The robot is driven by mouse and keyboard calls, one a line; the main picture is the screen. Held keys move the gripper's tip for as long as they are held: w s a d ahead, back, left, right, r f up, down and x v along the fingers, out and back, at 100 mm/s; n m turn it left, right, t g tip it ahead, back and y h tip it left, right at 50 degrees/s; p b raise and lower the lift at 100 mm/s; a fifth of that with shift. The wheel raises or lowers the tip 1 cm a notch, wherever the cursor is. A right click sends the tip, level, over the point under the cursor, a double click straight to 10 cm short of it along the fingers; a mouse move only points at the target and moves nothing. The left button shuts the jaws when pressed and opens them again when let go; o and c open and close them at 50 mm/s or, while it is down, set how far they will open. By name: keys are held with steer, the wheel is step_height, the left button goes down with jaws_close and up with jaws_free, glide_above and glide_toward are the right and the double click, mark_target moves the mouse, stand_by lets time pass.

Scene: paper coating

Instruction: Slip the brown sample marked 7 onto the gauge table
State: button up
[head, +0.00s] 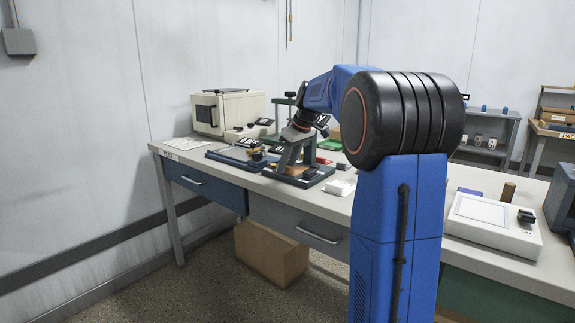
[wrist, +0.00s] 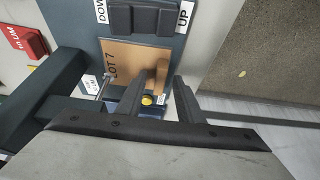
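The brown sample (wrist: 122,58), marked LOT 7, lies flat on the dark blue-grey base of a device, beside its black rocker switch (wrist: 146,18) labelled DOWN and UP. In the head view the brown sample (head: 296,170) shows low on the base of the gauge (head: 316,180), under its grey frame. My gripper (wrist: 164,77) is over the sample's near edge in the wrist view. Its two dark fingers stand apart, with a tan strip and a yellow knob (wrist: 147,100) visible between them. I cannot tell whether a finger touches the sample. In the head view the fingertips are hidden.
A red block (wrist: 24,42) lies at the left of the wrist view. On the bench (head: 340,208) are a blue-based device (head: 240,158), a cream oven (head: 228,112) and a white scale (head: 492,220). A cardboard box (head: 270,252) stands on the floor.

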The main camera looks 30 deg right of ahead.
steer(key=v, duration=1.7)
steer(key=shift+r, duration=0.25)
steer(key=s+a+f+m+h, duration=0.1)
steer(key=s+a+f, duration=0.4)
steer(key=s+a, duration=0.25)
steer(key=s+a+f+m, duration=0.1)
steer(key=s+a+f, duration=0.4)
steer(key=s+a, duration=0.3)
steer(key=s+a+f+m, duration=0.1)
steer(key=s+a+f, duration=0.3)
steer(key=s+f, duration=0.5)
steer(key=s+a+f+m, duration=0.1)
steer(key=s+a+f, duration=0.3)
steer(key=s+f, duration=0.6)
step_height(320, 180, down, 2)
steer(key=shift+f+h, duration=0.15)
steer(key=shift+h, duration=0.15)
